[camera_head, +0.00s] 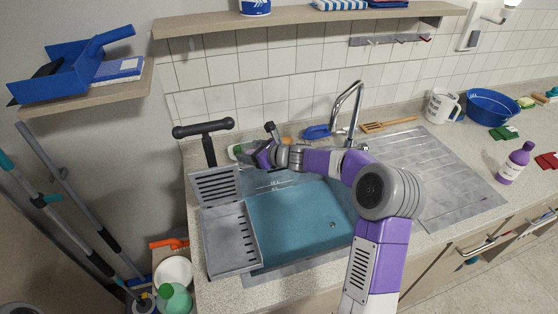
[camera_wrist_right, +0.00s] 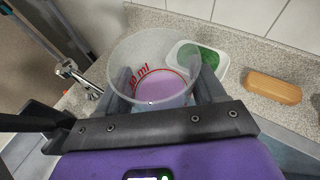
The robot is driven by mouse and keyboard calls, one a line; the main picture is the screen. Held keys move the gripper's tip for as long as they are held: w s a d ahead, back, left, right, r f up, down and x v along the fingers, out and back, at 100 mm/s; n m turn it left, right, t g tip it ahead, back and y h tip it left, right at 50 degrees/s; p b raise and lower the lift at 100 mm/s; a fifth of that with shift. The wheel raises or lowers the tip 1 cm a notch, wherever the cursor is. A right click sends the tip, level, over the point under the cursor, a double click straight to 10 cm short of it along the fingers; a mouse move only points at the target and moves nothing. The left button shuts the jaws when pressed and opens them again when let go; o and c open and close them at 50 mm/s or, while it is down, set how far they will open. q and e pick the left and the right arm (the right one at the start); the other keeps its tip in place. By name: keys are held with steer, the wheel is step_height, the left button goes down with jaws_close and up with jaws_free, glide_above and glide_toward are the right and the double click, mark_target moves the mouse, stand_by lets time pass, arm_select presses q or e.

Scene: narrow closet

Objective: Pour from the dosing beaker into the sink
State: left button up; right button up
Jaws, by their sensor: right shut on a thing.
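My right gripper (camera_head: 264,154) is above the counter behind the back left part of the blue sink basin (camera_head: 290,225). In the right wrist view it is shut on the dosing beaker (camera_wrist_right: 128,58), a clear cup with red "30 ml" lettering, held between the two fingers. Purple colour shows low inside the beaker; I cannot tell its exact level or the beaker's tilt. In the head view the beaker is mostly hidden by the gripper. The sink basin looks empty, with a drain near its right side. My left gripper is not in view.
A grey slotted rack (camera_head: 230,243) and a black T-handled tool (camera_head: 205,130) stand at the sink's left. The tap (camera_head: 347,108) rises behind the sink. A green-filled tub (camera_wrist_right: 204,58) and an orange-brown brush (camera_wrist_right: 272,88) lie near the beaker. A purple bottle (camera_head: 514,165) stands right.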

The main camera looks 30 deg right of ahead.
steer(key=shift+f, duration=0.1)
steer(key=shift+d+f+y+p, duration=0.25)
steer(key=shift+d+y+p, duration=0.05)
steer(key=shift+p, duration=0.2)
steer(key=shift+w+d+f+m+y+p, duration=0.1)
steer(key=shift+d+f+m+y+p, duration=0.2)
steer(key=shift+f+m+p, duration=0.55)
steer(key=d+f+m+y+p, duration=0.1)
steer(key=m+p, duration=0.1)
steer(key=d+f+m+y+p, duration=0.1)
steer(key=d+f+p, duration=0.1)
steer(key=p, duration=0.1)
steer(key=shift+w+d+f+m+y+p, duration=0.25)
steer(key=shift+w+m+y+p, duration=0.05)
steer(key=shift+w+m+y, duration=0.1)
steer(key=shift+w, duration=0.1)
steer(key=shift+d+r, duration=0.15)
